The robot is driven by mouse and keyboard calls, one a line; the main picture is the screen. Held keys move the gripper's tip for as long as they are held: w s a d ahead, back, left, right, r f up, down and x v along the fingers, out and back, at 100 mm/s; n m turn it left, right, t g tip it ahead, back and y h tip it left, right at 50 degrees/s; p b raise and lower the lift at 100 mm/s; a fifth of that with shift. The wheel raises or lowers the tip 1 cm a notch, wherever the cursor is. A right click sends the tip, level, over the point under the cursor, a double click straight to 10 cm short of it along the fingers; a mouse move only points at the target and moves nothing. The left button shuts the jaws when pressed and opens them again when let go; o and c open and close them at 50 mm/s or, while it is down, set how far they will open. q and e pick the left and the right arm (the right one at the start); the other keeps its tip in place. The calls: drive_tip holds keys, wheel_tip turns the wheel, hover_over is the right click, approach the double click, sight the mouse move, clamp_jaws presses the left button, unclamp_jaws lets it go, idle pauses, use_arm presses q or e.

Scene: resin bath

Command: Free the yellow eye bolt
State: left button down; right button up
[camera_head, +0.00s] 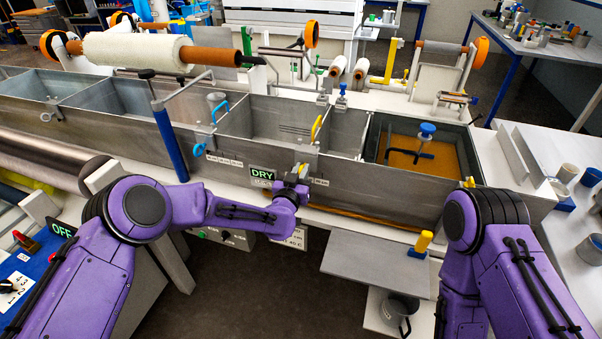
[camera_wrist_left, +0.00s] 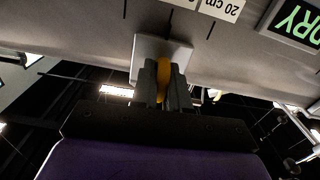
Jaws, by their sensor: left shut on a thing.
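My left gripper (camera_head: 297,174) is at the front wall of the long grey tank, just right of the lit DRY sign. In the left wrist view the gripper (camera_wrist_left: 167,88) is shut on the yellow eye bolt (camera_wrist_left: 163,74), which shows between the two fingers. Behind the bolt a pale square plate (camera_wrist_left: 147,57) sits against the tank wall. In the head view the gripper mostly hides the bolt. How far the bolt sits in the plate cannot be told. My right gripper does not show; only its purple arm is at the lower right.
The tank (camera_head: 345,176) has several compartments; the right one holds amber liquid (camera_head: 400,165) with a blue-knobbed stirrer (camera_head: 427,131). A yellow loop handle (camera_head: 316,128) and a blue eye bolt (camera_head: 199,150) are nearby. A grey shelf (camera_head: 375,262) juts out below the tank.

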use_arm(q)
drive_tip(key=n+b, duration=0.4)
drive_tip(key=b, duration=0.1)
drive_tip(key=shift+a+f+n, duration=0.1)
drive_tip(key=shift+f+n, duration=0.2)
drive_tip(key=n+b, duration=0.3)
drive_tip(key=shift+r+n+b, duration=0.1)
drive_tip(key=shift+n+b, duration=0.7)
drive_tip(key=shift+n, duration=0.5)
drive_tip(key=c, duration=1.2)
unclamp_jaws()
drive_tip(key=shift+r, duration=0.1)
drive_tip(key=b+v, duration=0.2)
drive_tip(key=v, duration=0.8)
drive_tip(key=shift+s+a+b, duration=0.15)
drive_tip(key=shift+s+b, duration=0.05)
drive_tip(key=shift+b, duration=0.15)
